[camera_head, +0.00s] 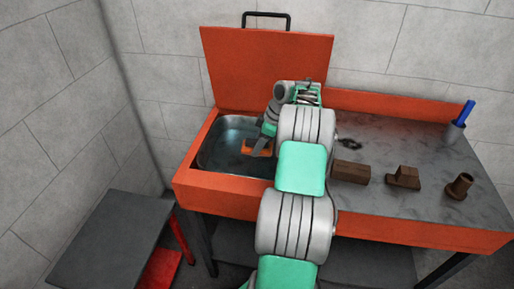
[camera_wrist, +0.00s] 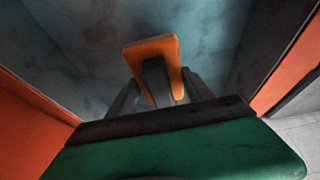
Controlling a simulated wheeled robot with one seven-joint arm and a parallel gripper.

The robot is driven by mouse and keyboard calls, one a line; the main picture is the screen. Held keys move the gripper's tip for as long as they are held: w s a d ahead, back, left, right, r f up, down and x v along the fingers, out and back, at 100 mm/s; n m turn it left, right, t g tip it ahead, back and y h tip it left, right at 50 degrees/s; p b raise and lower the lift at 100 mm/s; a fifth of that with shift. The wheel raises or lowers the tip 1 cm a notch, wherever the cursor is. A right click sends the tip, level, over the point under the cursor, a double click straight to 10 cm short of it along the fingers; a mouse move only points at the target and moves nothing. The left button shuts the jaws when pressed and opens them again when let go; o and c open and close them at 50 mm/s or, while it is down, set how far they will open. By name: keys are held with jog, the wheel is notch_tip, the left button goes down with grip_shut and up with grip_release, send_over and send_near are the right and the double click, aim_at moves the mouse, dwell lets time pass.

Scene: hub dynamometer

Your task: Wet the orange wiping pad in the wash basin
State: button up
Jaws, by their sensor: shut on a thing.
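The orange wiping pad (camera_wrist: 136,52) is between the fingers of my gripper (camera_wrist: 155,90) in the wrist view. In the head view a piece of the pad (camera_head: 257,149) shows in the basin area, partly hidden by my arm. My gripper (camera_head: 261,145) is shut on the pad and points down into the wash basin (camera_head: 208,158). The basin is a metal tub at the left end of an orange-framed bench, and it looks filled with bluish water (camera_head: 232,150). I cannot tell whether the pad touches the water.
An orange lid (camera_head: 265,65) stands open behind the basin. On the grey worktop (camera_head: 400,140) to the right are a brown block (camera_head: 351,172), a stepped brown piece (camera_head: 404,177), a brown cylinder (camera_head: 460,185) and a cup with a blue item (camera_head: 463,114). A dark side table (camera_head: 110,240) stands at front left.

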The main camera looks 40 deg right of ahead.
jog(key=shift+r+p, duration=2.55)
jog(key=shift+r, duration=0.95)
jog(key=shift+r, duration=0.1)
notch_tip(320, 180, up, 4)
jog(key=p, duration=0.3)
jog(key=shift+p, duration=0.35)
